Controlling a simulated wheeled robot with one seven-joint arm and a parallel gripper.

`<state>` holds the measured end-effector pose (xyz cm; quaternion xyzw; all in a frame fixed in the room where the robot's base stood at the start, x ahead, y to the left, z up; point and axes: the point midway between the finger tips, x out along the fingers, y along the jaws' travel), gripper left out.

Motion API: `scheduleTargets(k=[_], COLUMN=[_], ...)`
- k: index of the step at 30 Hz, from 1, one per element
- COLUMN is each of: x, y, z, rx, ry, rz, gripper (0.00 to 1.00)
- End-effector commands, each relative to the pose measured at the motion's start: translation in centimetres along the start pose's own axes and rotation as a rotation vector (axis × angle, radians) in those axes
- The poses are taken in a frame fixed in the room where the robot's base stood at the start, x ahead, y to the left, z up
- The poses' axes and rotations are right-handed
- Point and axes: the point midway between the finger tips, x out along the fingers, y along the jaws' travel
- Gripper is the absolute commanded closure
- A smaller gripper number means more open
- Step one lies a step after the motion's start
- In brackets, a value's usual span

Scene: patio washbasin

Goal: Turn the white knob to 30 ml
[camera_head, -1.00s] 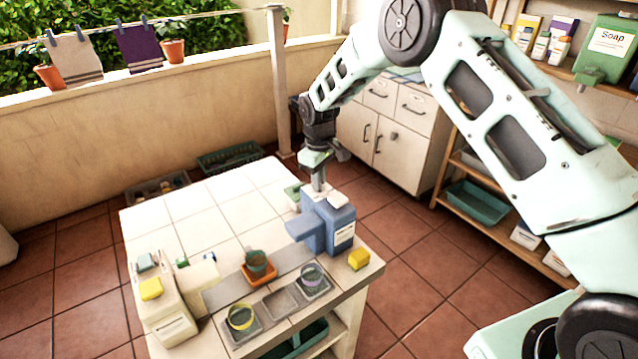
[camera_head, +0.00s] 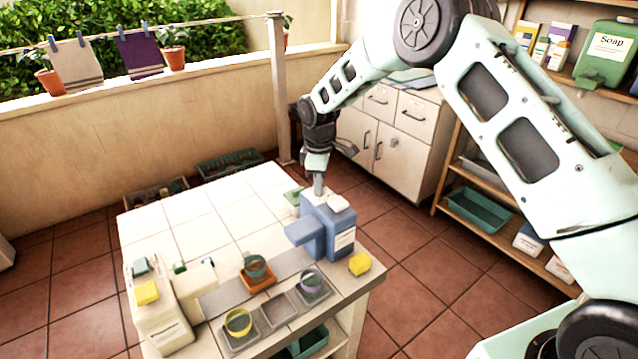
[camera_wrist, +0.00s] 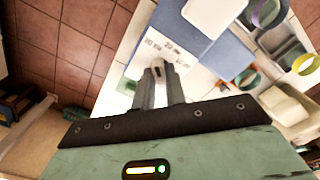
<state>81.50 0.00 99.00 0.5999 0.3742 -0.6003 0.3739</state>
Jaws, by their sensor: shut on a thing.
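A blue dispenser (camera_head: 323,238) with a white label stands at the right end of the tiled table. Its top carries a pale panel with small markings (camera_wrist: 168,47) and a raised white pad (camera_head: 341,202). My gripper (camera_head: 319,192) points down onto that panel from above. In the wrist view, its two grey fingertips (camera_wrist: 160,71) are close together and shut on the small white knob, which is mostly hidden between them. I cannot read the setting on the panel.
A cream dispenser (camera_head: 160,315) with a yellow block stands at the table's left. Cups, including a yellow-rimmed one (camera_head: 238,323), sit on trays in front. A yellow block (camera_head: 360,263) lies right of the blue dispenser. The rear tabletop (camera_head: 220,205) is clear.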

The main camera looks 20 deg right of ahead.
Motion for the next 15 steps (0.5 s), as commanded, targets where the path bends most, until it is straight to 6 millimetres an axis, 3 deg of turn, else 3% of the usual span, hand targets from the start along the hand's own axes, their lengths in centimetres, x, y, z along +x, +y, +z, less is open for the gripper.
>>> scheduleTargets(k=[7, 8, 9, 15], x=[-0.11, -0.11, -0.1, -0.06], y=[0.06, 0.06, 0.06, 0.03], z=[-0.03, -0.02, -0.02, -0.02], rx=[-0.002, -0.002, -0.002, -0.001], ry=[0.001, 0.001, 0.001, 0.0], rz=[0.002, 0.002, 0.002, 0.001], gripper=[1.0, 0.79, 0.68, 0.65])
